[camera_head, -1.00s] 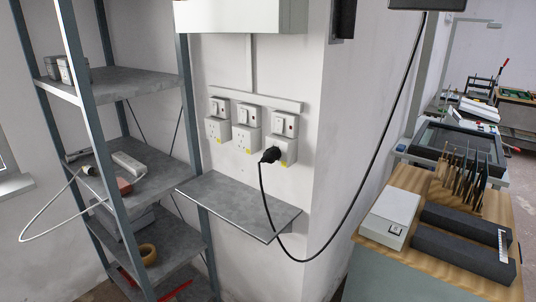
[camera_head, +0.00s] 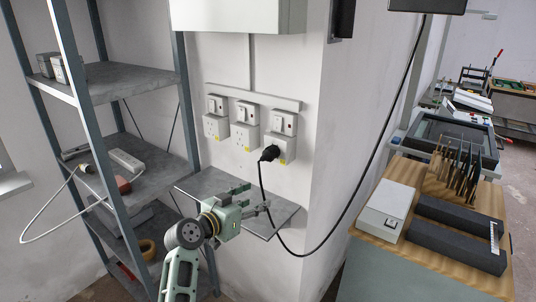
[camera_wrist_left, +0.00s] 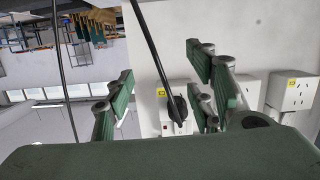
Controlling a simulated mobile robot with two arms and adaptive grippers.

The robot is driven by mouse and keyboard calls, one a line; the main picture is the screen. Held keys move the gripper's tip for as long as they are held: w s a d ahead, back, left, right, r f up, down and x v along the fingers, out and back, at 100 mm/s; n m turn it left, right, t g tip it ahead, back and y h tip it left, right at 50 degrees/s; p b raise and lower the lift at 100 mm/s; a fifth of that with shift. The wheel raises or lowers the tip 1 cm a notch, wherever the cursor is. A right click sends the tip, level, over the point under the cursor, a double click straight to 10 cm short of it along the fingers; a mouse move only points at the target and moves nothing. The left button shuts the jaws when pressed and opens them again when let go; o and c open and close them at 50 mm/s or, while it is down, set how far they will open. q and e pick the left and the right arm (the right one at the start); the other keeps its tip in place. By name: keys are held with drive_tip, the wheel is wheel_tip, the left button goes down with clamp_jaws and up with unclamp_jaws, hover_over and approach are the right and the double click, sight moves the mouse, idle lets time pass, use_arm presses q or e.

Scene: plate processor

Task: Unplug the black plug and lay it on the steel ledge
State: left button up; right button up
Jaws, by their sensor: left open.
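The black plug (camera_head: 270,153) sits in the right-hand wall socket (camera_head: 281,147), its black cable hanging down and looping right. My left gripper (camera_head: 260,200) is open and empty in front of the steel ledge (camera_head: 212,183), below the plug and apart from it. The gripper and arm hide part of the ledge. In the left wrist view, which looks upside down, the plug (camera_wrist_left: 181,108) shows ahead between the open fingers, nearer the right one. My right gripper is not in view.
A metal shelf rack (camera_head: 95,100) with a power strip (camera_head: 126,160) stands left of the ledge. A bench with a white box (camera_head: 384,208) is at the right.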

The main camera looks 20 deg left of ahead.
sight(263, 160)
use_arm(q)
wheel_tip(263, 160, up, 9)
drive_tip(key=w+a+t, duration=0.1)
drive_tip(key=w+t, duration=0.1)
drive_tip(key=shift+w+a+r+h, duration=0.2)
drive_tip(key=shift+a+h, duration=0.1)
drive_tip(key=shift+a, duration=0.1)
drive_tip(key=shift+w, duration=0.15)
drive_tip(key=shift+w+d, duration=0.15)
drive_tip(key=shift+w, duration=0.05)
drive_tip(key=x, duration=0.4)
drive_tip(key=shift+w+d+f+b, duration=0.15)
drive_tip(key=shift+w+b, duration=0.2)
drive_tip(key=shift+w, duration=0.05)
drive_tip(key=shift+b+x, duration=1.4)
drive_tip(key=shift+x, duration=0.3)
drive_tip(key=shift+b, duration=0.65)
drive_tip(key=shift+c, duration=0.3)
